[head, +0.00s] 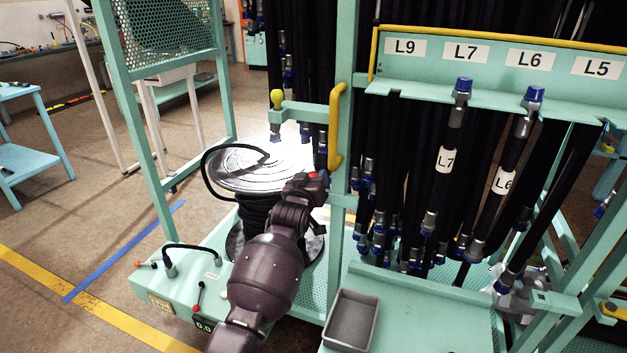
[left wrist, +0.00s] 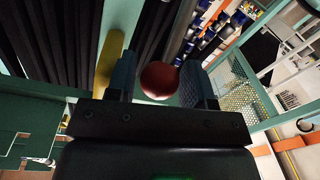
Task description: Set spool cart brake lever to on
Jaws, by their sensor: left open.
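A red ball knob (left wrist: 158,79), which looks like the end of the brake lever, sits between the two fingers of my left gripper (left wrist: 160,88) in the left wrist view. The fingers stand apart on either side of it; I cannot tell whether they touch it. In the head view my left gripper (head: 316,183) is beside the green frame post, with a bit of red showing at its tip. The lever's shaft and its set position are hidden. The spool (head: 255,165) with coiled black hose stands behind my left arm. My right gripper is not in view.
A yellow handle (head: 336,125) on the post is close above my left gripper and also shows in the left wrist view (left wrist: 108,65). A yellow-green knob (head: 277,98) is above the spool. Hanging black hoses (head: 447,160) fill the right. A grey tray (head: 351,320) lies in front.

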